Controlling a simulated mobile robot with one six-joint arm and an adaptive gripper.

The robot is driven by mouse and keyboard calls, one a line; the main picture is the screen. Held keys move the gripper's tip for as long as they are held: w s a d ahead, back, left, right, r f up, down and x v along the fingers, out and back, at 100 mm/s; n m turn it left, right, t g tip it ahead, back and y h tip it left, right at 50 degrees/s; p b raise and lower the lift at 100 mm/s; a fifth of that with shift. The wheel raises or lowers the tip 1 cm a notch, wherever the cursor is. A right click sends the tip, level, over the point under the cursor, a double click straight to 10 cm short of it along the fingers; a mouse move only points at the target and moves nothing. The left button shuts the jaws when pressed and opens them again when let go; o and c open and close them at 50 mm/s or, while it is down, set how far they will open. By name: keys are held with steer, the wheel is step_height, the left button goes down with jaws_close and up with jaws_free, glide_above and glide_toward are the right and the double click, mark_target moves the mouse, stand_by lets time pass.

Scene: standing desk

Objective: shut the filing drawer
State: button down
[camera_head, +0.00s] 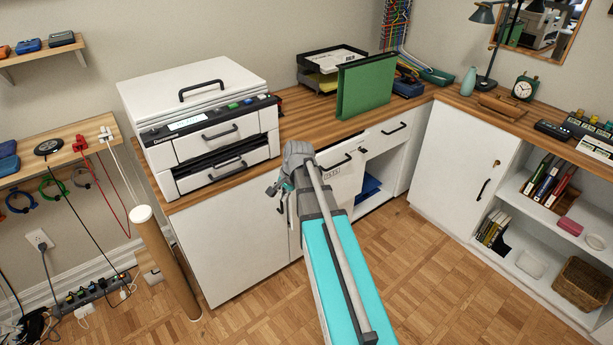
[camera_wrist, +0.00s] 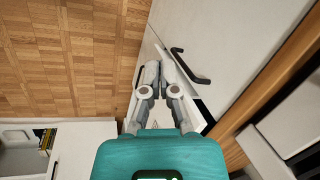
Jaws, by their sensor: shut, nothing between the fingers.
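The white filing drawer (camera_head: 345,182) is under the wooden worktop, with a dark handle and a small label on its front. My arm covers its left part, and I cannot tell exactly how far it stands out. My gripper (camera_head: 279,190) is at the cabinet front, just left of the drawer, partly hidden by my own wrist. In the wrist view my gripper (camera_wrist: 161,82) is shut and empty, its fingertips close together by the white fronts. A black handle (camera_wrist: 190,66) shows on the white front right of the fingers. Contact with the drawer cannot be made out.
A printer (camera_head: 215,130) and a green folder (camera_head: 365,84) stand on the worktop (camera_head: 305,116) above. An open cubby with a blue item (camera_head: 369,186) lies right of the drawer. A brown post (camera_head: 168,262) stands at the left. The parquet floor (camera_head: 440,270) is clear at the right.

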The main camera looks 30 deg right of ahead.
steer(key=s+a+n+g+h, duration=0.2)
steer(key=s+a+n, duration=1)
steer(key=a, duration=0.3)
steer(key=shift+s+f+g, duration=0.3)
steer(key=shift+s+f, duration=0.1)
steer(key=shift+s, duration=0.2)
steer(key=shift+a, duration=0.1)
